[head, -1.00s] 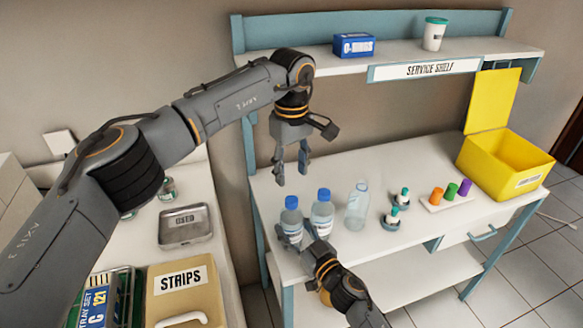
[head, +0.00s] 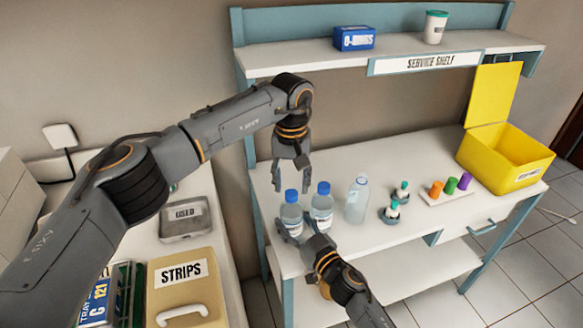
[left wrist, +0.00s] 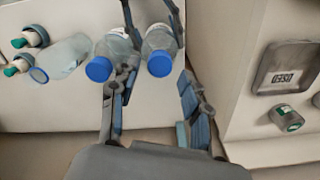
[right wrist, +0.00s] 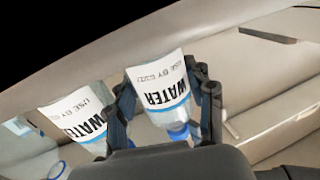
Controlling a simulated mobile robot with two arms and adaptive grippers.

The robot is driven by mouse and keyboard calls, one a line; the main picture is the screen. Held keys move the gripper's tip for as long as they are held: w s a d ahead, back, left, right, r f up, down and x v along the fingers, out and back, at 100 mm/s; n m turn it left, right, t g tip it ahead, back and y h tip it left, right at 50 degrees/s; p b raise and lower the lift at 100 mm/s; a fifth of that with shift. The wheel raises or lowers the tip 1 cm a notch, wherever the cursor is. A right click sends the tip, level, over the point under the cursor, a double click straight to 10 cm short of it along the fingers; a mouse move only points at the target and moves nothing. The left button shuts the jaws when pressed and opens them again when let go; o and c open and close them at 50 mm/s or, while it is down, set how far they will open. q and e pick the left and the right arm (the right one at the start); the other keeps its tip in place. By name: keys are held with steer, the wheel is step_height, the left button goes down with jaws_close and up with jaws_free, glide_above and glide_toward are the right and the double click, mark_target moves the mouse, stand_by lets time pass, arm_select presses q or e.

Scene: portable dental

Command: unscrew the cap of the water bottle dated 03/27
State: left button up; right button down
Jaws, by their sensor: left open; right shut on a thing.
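Two clear water bottles with blue caps stand on the table: the left bottle (head: 291,213) and the right bottle (head: 321,209). My right gripper (head: 297,233) is shut around the left bottle's body. The right wrist view shows this bottle (right wrist: 161,92) upside down, with a "WATER" label and a "USE BY" date too small to read surely. The other bottle (right wrist: 78,118) also has a "USE BY" label; its date is unclear. My left gripper (head: 290,181) is open, pointing down just above the held bottle's cap (head: 291,196); this cap (left wrist: 159,64) lies ahead of its fingers in the left wrist view.
A clear bottle (head: 357,200), two small green-topped bottles (head: 392,211), a rack of coloured pieces (head: 448,194) and a yellow bin (head: 510,160) stand to the right. The service shelf (head: 430,63) overhangs behind. A metal tin (head: 185,220) and strips box (head: 180,290) are on the left counter.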

mark_target(291, 195)
arm_select(q)
steer(key=shift+f, duration=1.1)
